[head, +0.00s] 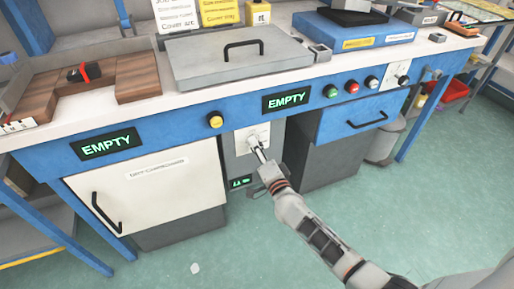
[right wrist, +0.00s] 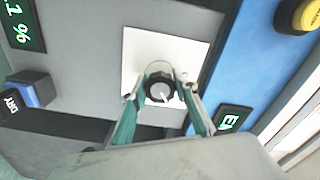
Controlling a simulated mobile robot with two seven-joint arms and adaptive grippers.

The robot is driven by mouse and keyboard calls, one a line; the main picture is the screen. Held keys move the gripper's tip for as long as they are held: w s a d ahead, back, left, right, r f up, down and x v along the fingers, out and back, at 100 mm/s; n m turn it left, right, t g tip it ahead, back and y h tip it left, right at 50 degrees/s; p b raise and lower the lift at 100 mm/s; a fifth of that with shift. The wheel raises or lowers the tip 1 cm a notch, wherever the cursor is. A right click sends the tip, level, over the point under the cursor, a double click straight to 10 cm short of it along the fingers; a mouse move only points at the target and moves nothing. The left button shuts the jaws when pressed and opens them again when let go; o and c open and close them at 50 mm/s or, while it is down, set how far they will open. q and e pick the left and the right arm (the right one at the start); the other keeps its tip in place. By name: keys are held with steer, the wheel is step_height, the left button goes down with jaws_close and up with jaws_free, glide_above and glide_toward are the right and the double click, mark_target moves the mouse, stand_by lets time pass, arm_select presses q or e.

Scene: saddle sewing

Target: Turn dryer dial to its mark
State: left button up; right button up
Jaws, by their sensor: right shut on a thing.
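The dryer dial (right wrist: 160,90) is a round black knob with a white pointer line, set on a white square plate (right wrist: 140,58). In the right wrist view the pointer slants toward the lower right of the picture. A pale arc shows just above the knob, but I cannot make out a clear mark. My right gripper (right wrist: 160,93) is shut on the dial, with one finger on each side of it. In the head view my right gripper (head: 257,146) reaches the white plate (head: 243,137) on the grey dryer front and hides the dial. My left gripper is not in view.
A green percentage display (right wrist: 22,25) and a blue-black DRY button (right wrist: 28,95) sit near the dial. A yellow button (head: 215,120) and two EMPTY signs (head: 286,99) are on the blue bench front. A white cabinet (head: 150,190) stands left, a blue drawer (head: 362,115) right.

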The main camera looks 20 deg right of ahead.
steer(key=shift+m, duration=0.5)
stand_by(0.3)
steer(key=o, duration=1.2)
steer(key=shift+c, duration=0.2)
steer(key=s, duration=1.2)
steer(key=shift+d, duration=0.2)
